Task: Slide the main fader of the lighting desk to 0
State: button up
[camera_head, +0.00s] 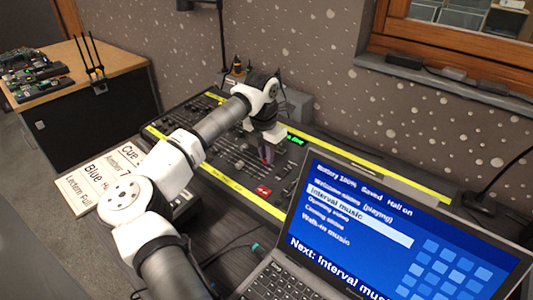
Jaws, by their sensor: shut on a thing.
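The lighting desk (228,183) is a dark panel with rows of small faders and yellow strips along its long edges. My arm reaches over it from the front left. My gripper (266,157) points down at the right part of the desk, in front of a small green-lit display (295,140). It is shut on a fader cap, which the fingers mostly hide. I cannot read the fader's scale or tell its exact position along the slot.
An open laptop (385,235) with a blue cue list stands close at the front right. Printed cue sheets (100,180) lie at the desk's left. A small red patch (263,190) is on the desk's front part. The wall is close behind, and a desk lamp (483,203) stands at right.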

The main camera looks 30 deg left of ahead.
aim_at(253, 175)
jog(key=shift+s, duration=0.15)
jog(key=shift+s+a+f+b, duration=0.15)
jog(key=shift+s+b, duration=0.2)
jog(key=shift+s, duration=0.6)
jog(key=shift+s+a+f+b, duration=0.15)
jog(key=shift+s+b, duration=0.2)
jog(key=shift+s, duration=0.65)
jog(key=shift+s+a+b, duration=0.15)
jog(key=shift+s+b, duration=0.2)
jog(key=shift+s, duration=0.6)
jog(key=o, duration=0.4)
jog(key=shift+w, duration=0.1)
jog(key=shift+o, duration=0.2)
jog(key=shift+r, duration=0.15)
jog(key=shift+r+p, duration=0.75)
jog(key=shift+r, duration=0.45)
notch_tip(253, 175, up, 14)
jog(key=s+b, duration=0.1)
jog(key=shift+f, duration=0.15)
